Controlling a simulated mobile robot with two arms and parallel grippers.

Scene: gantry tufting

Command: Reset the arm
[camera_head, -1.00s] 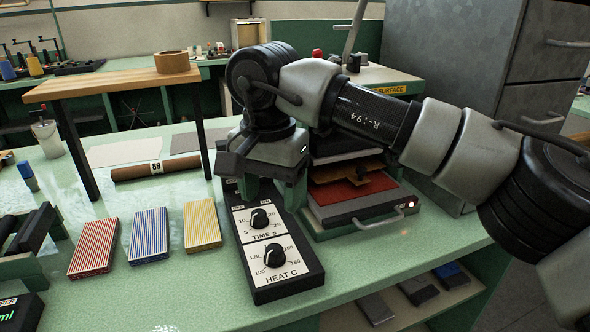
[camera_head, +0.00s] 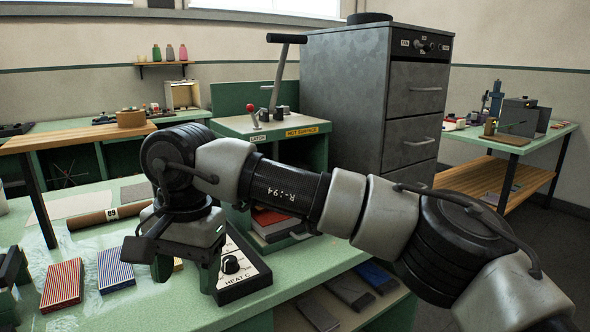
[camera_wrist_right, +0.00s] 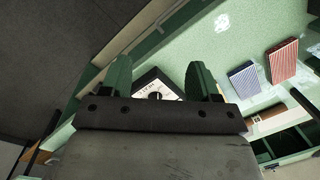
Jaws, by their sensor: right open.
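My right arm reaches in from the right in the head view. Its gripper (camera_head: 186,270) hangs fingers down above the green bench, in front of the control box with dials (camera_head: 238,266). The gripper is open with nothing between its fingers. In the right wrist view the two green fingers (camera_wrist_right: 160,85) stand apart, and part of the control box (camera_wrist_right: 156,88) shows between them.
A red striped block (camera_head: 63,284) and a blue striped block (camera_head: 115,270) lie left of the gripper. A heat press with a lever (camera_head: 275,126) stands behind the arm, beside a grey cabinet (camera_head: 345,90). A brown roll (camera_head: 96,217) lies at left.

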